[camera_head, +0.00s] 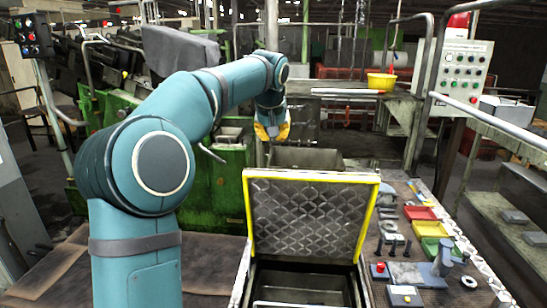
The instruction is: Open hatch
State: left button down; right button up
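The hatch (308,218) is a diamond-plate metal panel with a yellow edge. It stands raised, nearly upright, at the back of a rectangular opening, and the inside of the opening (300,284) shows below it. My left arm comes in from the lower left and reaches past the hatch's left side. My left gripper (272,131), with orange-yellow fingers, is above and beyond the hatch's top edge, apart from it in the picture. The gripper is small and partly dark, so its finger gap is unclear. My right gripper is not in view.
A bench at right holds bolts, red, yellow and green trays (429,229) and a small red button box (379,270). A control panel (461,71) and metal railings stand behind at right. Green machinery (218,190) stands behind my arm.

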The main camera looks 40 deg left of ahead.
pick_arm(q)
notch_tip(320, 180, down, 9)
jog(key=shift+w+a+f+b, duration=0.15)
jog(key=shift+w+a+b, duration=0.1)
jog(key=shift+w+b, duration=0.1)
dwell(0.3)
dwell(0.4)
jog(key=shift+s+d+f+b, duration=0.1)
jog(key=shift+s+d+b, duration=0.05)
jog(key=shift+b, duration=0.3)
jog(key=s+d+f+t+y+b, duration=0.1)
jog(key=s+d+b, duration=0.4)
jog(key=b, duration=1)
jog(key=shift+s+d+f+t+y+b, duration=0.15)
jog(key=shift+s+f+t+y+b, duration=0.25)
jog(key=shift+s+f+t, duration=1)
jog(key=shift+s+r+g, duration=0.4)
jog(key=shift+r+g, duration=0.1)
jog(key=shift+r, duration=0.15)
